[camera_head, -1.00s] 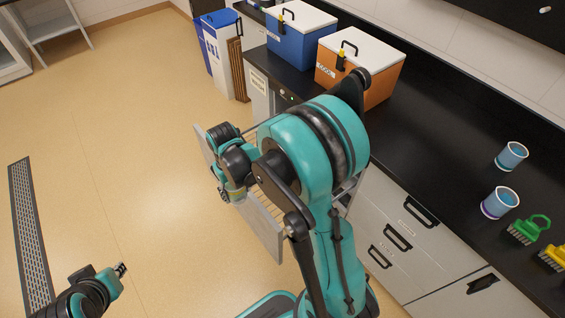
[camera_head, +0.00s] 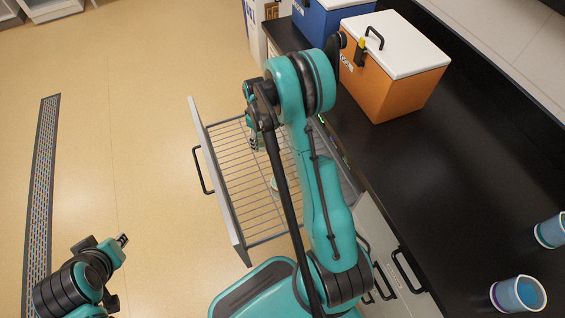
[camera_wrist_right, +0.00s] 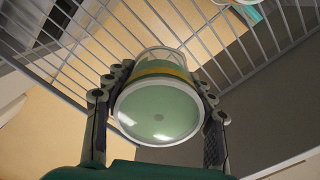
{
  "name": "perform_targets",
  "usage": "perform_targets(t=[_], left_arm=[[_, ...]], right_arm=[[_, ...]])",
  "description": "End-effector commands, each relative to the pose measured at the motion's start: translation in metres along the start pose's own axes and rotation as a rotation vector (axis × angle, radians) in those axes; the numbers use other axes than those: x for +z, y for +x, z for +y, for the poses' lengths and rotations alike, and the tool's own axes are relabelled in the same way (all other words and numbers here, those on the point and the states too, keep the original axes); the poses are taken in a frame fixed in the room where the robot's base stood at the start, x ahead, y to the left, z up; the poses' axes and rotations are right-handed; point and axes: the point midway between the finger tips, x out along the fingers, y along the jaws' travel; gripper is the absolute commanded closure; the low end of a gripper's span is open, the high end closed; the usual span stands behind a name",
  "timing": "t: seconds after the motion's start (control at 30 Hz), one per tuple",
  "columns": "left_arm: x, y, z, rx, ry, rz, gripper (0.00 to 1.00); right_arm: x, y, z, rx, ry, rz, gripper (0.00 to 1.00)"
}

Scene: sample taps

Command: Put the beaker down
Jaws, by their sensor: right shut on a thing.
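The beaker (camera_wrist_right: 158,105), clear with a yellow band and green contents, sits between the fingers of my right gripper (camera_wrist_right: 158,112) in the right wrist view. The gripper is shut on it, with a wire rack beyond. In the head view my right gripper (camera_head: 254,140) is over the wire rack of the open drawer (camera_head: 235,185). My arm hides much of it there, and I cannot tell whether the beaker touches the rack. My left gripper (camera_head: 122,240) is over the floor at the lower left; its opening is too small to judge.
A pale green object (camera_head: 275,186) shows on the rack, partly behind my arm. An orange cool box (camera_head: 392,80) and a blue box (camera_head: 325,20) stand on the black counter (camera_head: 430,165). Two blue cups (camera_head: 518,294) stand at its right. Much of the drawer's near side is clear.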

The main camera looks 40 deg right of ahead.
Motion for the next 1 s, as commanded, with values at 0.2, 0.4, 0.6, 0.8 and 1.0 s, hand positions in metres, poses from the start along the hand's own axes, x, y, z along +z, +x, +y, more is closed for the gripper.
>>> perform_targets(t=[0.2, 0.4, 0.6, 0.8, 1.0], left_arm=[[0.008, 0.011, 0.000, 0.000, 0.000, 0.000, 0.81], [0.017, 0.025, 0.000, 0.000, 0.000, 0.000, 0.81], [0.022, 0.032, 0.000, 0.000, 0.000, 0.000, 0.81], [0.028, 0.039, 0.000, 0.000, 0.000, 0.000, 0.81], [0.027, 0.038, 0.000, 0.000, 0.000, 0.000, 0.81]], right_arm=[[0.002, 0.032, 0.011, 0.000, -0.028, 0.000, 0.71], [0.002, 0.070, 0.011, 0.000, -0.027, 0.000, 0.71], [0.002, 0.091, 0.011, 0.000, -0.027, 0.000, 0.71], [0.002, 0.112, 0.010, 0.000, -0.026, 0.000, 0.71], [0.002, 0.110, 0.010, 0.000, -0.026, 0.000, 0.71]])
